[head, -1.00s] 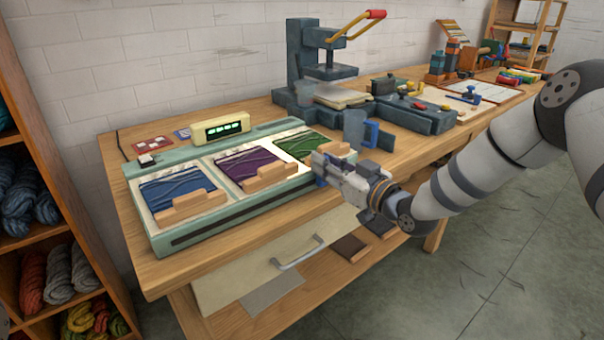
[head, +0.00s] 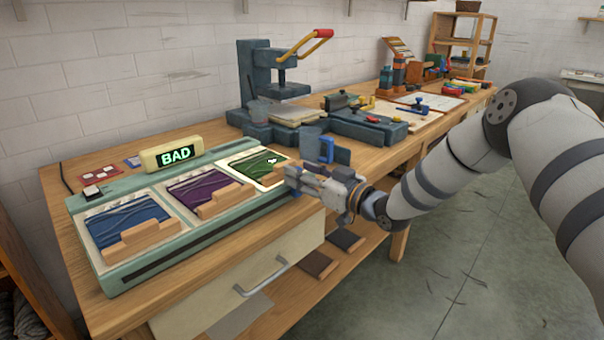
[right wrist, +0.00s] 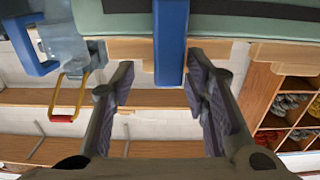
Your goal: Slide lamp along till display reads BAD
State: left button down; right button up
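The display (head: 177,155) at the back of the pale green tray (head: 207,243) reads BAD in green. The tray holds blue (head: 125,220), purple (head: 193,191) and green (head: 245,163) wool panels; the green one is brightly lit. I cannot clearly make out the lamp's body. A blue upright bar (right wrist: 171,42), perhaps its handle, stands at the tray's front edge in the right wrist view. My right gripper (head: 291,181) is at the tray's right end; the wrist view shows its fingers (right wrist: 160,75) apart, with the bar's end between them and a gap on one side. My left gripper is out of view.
A blue-handled grey vessel (head: 313,146) stands just behind my right gripper. A press with a red-tipped lever (head: 262,80) stands farther back. A drawer handle (head: 262,278) sticks out below the bench top. Open floor (head: 440,265) lies to the right.

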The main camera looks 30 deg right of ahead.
jog(key=shift+a, duration=0.1)
jog(key=v, duration=1.2)
jog(key=s+a+f+m+g+h+p, duration=0.15)
jog(key=s+a+f+g, duration=0.25)
jog(key=s+f, duration=0.45)
jog(key=s+a+f+m+g+h, duration=0.15)
jog(key=s+a+f+g, duration=0.3)
jog(key=f, duration=0.75)
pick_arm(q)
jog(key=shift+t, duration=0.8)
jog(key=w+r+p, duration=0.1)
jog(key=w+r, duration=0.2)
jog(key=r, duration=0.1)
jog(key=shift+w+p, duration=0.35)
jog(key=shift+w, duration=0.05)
pick_arm(e)
jog(key=s+a+f+g+h, duration=0.1)
jog(key=s+f+g, duration=0.1)
jog(key=s, duration=0.9)
jog(key=s+f+g+h, duration=0.1)
jog(key=s+g, duration=0.4)
jog(key=s, duration=0.6)
jog(key=s+a+f+m+g, duration=0.1)
jog(key=s+g, duration=0.3)
jog(key=s, duration=0.7)
jog(key=shift+s+a+f+h, duration=0.2)
jog(key=shift+a+f+h, duration=0.15)
jog(key=shift+f, duration=0.55)
